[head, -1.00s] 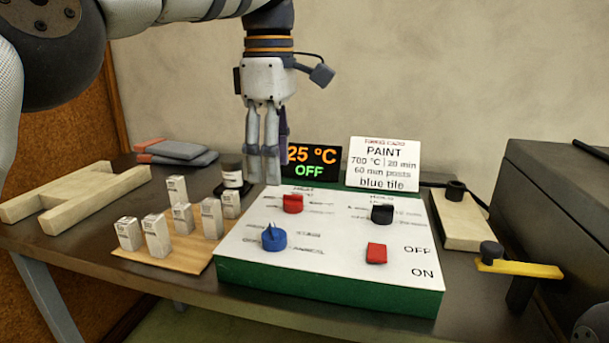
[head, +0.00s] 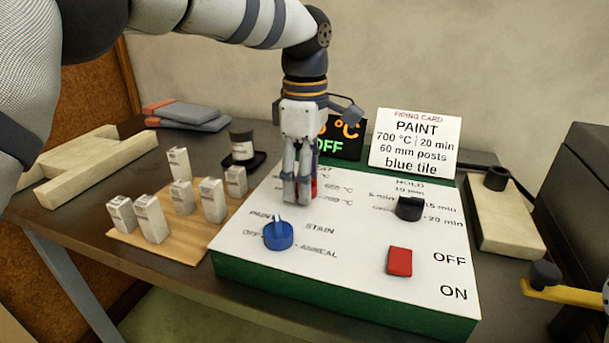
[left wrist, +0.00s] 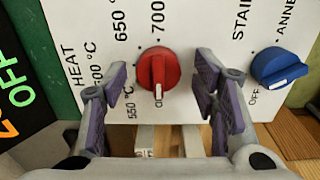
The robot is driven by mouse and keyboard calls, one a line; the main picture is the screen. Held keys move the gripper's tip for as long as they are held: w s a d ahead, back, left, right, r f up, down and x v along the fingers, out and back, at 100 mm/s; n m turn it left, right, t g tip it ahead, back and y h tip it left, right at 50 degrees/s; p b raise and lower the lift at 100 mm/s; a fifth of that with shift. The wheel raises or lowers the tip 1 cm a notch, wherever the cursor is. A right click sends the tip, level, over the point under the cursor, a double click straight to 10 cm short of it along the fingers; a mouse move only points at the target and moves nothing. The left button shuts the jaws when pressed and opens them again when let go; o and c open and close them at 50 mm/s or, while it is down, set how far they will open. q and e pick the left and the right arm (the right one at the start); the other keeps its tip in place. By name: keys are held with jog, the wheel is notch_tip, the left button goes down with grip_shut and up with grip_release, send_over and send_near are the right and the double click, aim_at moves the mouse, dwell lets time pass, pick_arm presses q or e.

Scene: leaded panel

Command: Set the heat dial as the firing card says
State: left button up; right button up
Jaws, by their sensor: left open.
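The red heat dial (left wrist: 158,72) shows in the left wrist view between my open left gripper's fingers (left wrist: 161,85), with a gap on each side. Its white pointer line points down in that view, toward a partly hidden label beginning with O, not toward the 700 mark. In the head view, my left gripper (head: 296,200) hides most of the red dial (head: 314,187). The firing card (head: 414,143) reads PAINT, 700 °C, 20 min, 60 mm posts, blue tile. The display (head: 343,143) is partly covered by my gripper; OFF shows in green. My right gripper is not in view.
The white panel (head: 340,255) also carries a blue dial (head: 278,234), a black hold dial (head: 409,208) and a red switch (head: 399,261). Several pale posts (head: 214,200) stand on a wooden board at left. A dark box (head: 575,180) stands at right.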

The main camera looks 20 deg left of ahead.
pick_arm(q)
jog(key=shift+f, duration=0.15)
jog(key=c, duration=1.2)
jog(key=shift+o, duration=0.2)
